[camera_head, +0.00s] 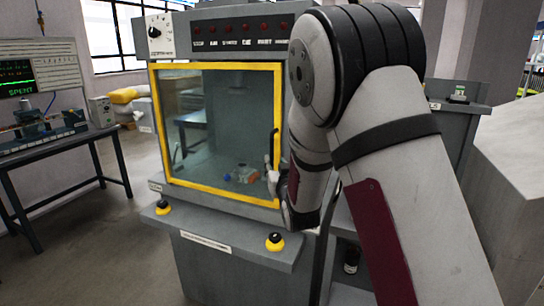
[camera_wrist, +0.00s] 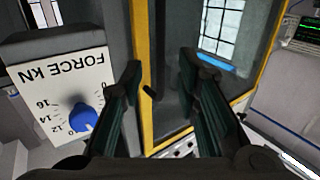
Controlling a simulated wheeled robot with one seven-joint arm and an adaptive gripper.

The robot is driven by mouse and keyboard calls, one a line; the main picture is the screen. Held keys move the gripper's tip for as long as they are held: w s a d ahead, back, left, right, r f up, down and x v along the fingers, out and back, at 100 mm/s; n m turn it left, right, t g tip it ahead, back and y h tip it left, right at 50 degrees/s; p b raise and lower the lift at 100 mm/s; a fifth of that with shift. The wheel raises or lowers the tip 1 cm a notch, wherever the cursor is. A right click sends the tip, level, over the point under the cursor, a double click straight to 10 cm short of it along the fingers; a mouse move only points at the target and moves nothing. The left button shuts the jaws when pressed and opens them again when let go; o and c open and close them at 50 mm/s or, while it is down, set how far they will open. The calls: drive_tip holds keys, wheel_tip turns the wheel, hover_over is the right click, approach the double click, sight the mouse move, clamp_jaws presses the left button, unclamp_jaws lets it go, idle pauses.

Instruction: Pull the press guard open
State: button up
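The press guard is a clear panel in a yellow frame (camera_head: 221,65) on the front of the grey press. It looks shut against the press. Its dark upright handle (camera_head: 275,146) is near the right side of the frame. My gripper (camera_head: 271,178) is at the lower end of this handle, partly hidden by my arm. In the wrist view, my gripper (camera_wrist: 160,76) has its two dark fingers apart. The yellow frame (camera_wrist: 146,55) and a short dark piece, perhaps the handle's end, show between them. I cannot tell whether either finger touches it.
A panel marked FORCE KN (camera_wrist: 62,85) with a blue knob (camera_wrist: 83,117) stands close to the left finger in the wrist view. Below the guard, a ledge (camera_head: 215,232) juts out with two yellow-and-black buttons. A bench (camera_head: 55,148) with a screen stands left; floor between is clear.

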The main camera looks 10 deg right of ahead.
sight(272, 156)
drive_tip(key=w, duration=0.7)
drive_tip(key=shift+d, duration=0.1)
drive_tip(key=shift+s, duration=0.1)
clamp_jaws()
